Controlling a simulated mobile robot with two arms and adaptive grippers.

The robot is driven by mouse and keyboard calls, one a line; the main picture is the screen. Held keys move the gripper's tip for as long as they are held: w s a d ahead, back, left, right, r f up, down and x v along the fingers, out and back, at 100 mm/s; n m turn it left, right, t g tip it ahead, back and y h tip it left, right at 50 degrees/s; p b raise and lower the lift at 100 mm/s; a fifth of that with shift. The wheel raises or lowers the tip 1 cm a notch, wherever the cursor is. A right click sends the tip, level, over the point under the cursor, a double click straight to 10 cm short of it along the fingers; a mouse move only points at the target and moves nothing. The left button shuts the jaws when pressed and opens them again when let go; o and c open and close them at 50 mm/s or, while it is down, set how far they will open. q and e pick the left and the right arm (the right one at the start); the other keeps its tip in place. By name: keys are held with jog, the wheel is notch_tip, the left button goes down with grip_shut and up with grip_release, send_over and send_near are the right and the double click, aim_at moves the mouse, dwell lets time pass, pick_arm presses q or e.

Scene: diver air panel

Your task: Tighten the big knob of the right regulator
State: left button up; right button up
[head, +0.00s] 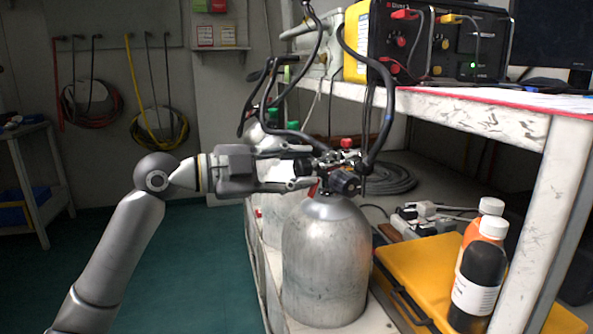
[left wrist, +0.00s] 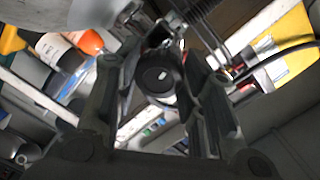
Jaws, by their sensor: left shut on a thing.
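The right regulator (head: 322,163) is a dark fitting with black hoses on top of the near silver cylinder (head: 325,262). My left gripper (head: 312,168) reaches in from the left at the regulator, fingers closed in on its big knob. In the left wrist view, the round black face of the big knob (left wrist: 158,78) shows between the two fingers of the gripper (left wrist: 160,82). A black ribbed part (head: 345,182) of the regulator shows just right of the fingertips in the head view. The exact finger contact is partly hidden. My right gripper is not in view.
A yellow-and-black panel box (head: 430,40) stands on the white bench (head: 480,110) above. Hoses loop down close around the regulator. Bottles (head: 478,280) and a yellow case (head: 425,262) are to the right. Another cylinder stands behind. The floor at left is clear.

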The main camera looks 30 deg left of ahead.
pick_arm(q)
jog(key=shift+s+d, duration=0.1)
dwell(0.8)
jog(key=o, duration=1)
jog(key=shift+s, duration=0.1)
jog(key=shift+o, duration=0.2)
jog(key=f+v, duration=0.1)
jog(key=v, duration=1.1)
jog(key=shift+r, duration=0.4)
